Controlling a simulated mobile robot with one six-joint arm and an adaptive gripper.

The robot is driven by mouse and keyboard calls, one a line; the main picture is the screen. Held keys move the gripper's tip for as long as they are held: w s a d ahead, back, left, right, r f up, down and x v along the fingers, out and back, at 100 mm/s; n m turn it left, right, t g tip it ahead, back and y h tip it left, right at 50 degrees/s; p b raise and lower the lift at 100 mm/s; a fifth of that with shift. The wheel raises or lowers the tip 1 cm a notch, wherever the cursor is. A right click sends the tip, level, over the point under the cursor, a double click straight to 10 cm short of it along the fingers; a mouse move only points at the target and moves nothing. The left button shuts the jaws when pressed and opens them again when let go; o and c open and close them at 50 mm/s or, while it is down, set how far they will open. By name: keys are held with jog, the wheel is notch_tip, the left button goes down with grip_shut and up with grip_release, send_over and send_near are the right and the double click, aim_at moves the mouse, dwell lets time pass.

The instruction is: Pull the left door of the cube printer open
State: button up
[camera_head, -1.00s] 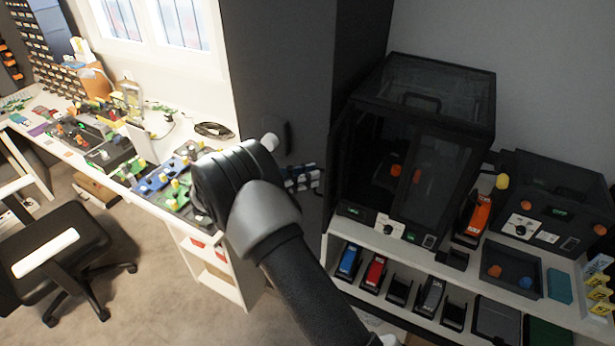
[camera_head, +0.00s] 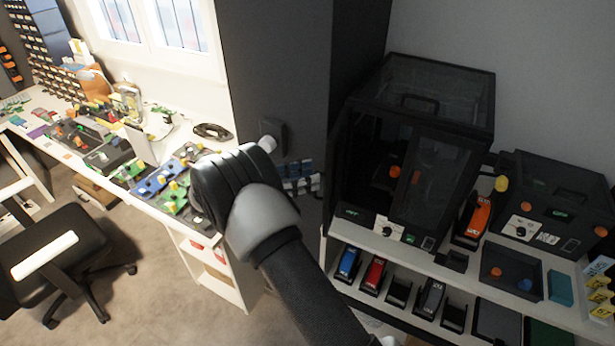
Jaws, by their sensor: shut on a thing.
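The cube printer (camera_head: 392,213) is a dark see-through box with a black frame on the shelf unit at the right. Its front left side shows a dark interior with small orange parts. A dark upright edge at its left may be the left door (camera_head: 337,165), seen nearly edge-on; I cannot tell how far it stands open. The right front pane (camera_head: 432,180) looks closed. My dark arm rises from the bottom middle to a large ribbed joint left of the printer. I cannot make out my gripper; it is hidden or out of view.
A cluttered workbench (camera_head: 226,150) stands at the left, with a black chair (camera_head: 60,245) before it. A tall grey cabinet (camera_head: 285,80) is behind my arm. Small blue and white parts (camera_head: 300,170) hang near the printer. A second machine (camera_head: 555,210) stands at the right.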

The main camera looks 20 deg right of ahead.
jog(key=a, duration=1.1)
jog(key=shift+w, duration=0.3)
jog(key=shift+a, duration=0.1)
jog(key=s+d+r+m+y+b, duration=0.2)
jog(key=s+d+r+m+y, duration=0.25)
jog(key=s, duration=0.35)
jog(key=s+d+r+m+y+b, duration=0.2)
jog(key=s+d+r+m+y, duration=0.15)
jog(key=s+y, duration=0.3)
jog(key=s+a+f+m+t+y+b, duration=0.1)
jog(key=s+a+f+m+t+y, duration=0.1)
jog(key=s, duration=0.7)
jog(key=s+a+f+m+t+y+b, duration=0.1)
jog(key=s+a+f+m+t+y, duration=0.1)
jog(key=s+a+m+t+y, duration=0.2)
jog(key=s+m+y, duration=0.1)
jog(key=s+m, duration=0.2)
jog(key=s, duration=0.2)
jog(key=shift+a+b, duration=0.3)
jog(key=shift+a, duration=0.05)
